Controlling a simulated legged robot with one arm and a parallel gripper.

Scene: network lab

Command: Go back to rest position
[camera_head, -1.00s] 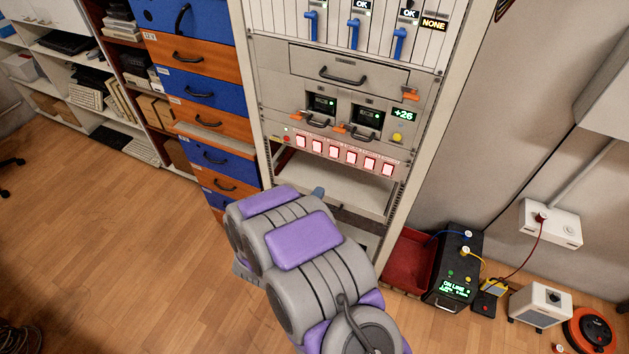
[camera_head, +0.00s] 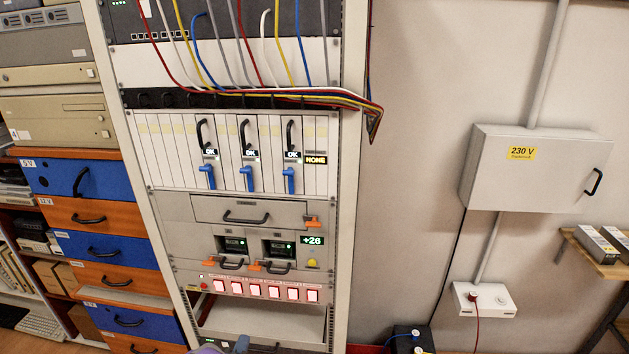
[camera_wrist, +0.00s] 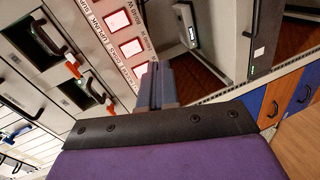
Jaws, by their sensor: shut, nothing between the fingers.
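My gripper (camera_wrist: 157,84) shows in the wrist view as grey fingers, shut and empty, beyond its dark mount and purple cover. In that view it is in front of the rack, close in the picture to the lit red-and-white buttons (camera_wrist: 118,22); I cannot tell the exact gap. In the head view only a small bit of my arm shows at the bottom edge, below the row of lit buttons (camera_head: 272,291). The rack (camera_head: 347,200) stands upright with its modules and blue levers.
Blue and orange drawers (camera_head: 108,250) stand left of the rack. A grey 230 V cabinet (camera_head: 535,170) hangs on the right wall, above a white socket box (camera_head: 485,299). A wooden table (camera_head: 598,262) is at the far right. Coloured cables (camera_head: 300,93) cross the rack's top.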

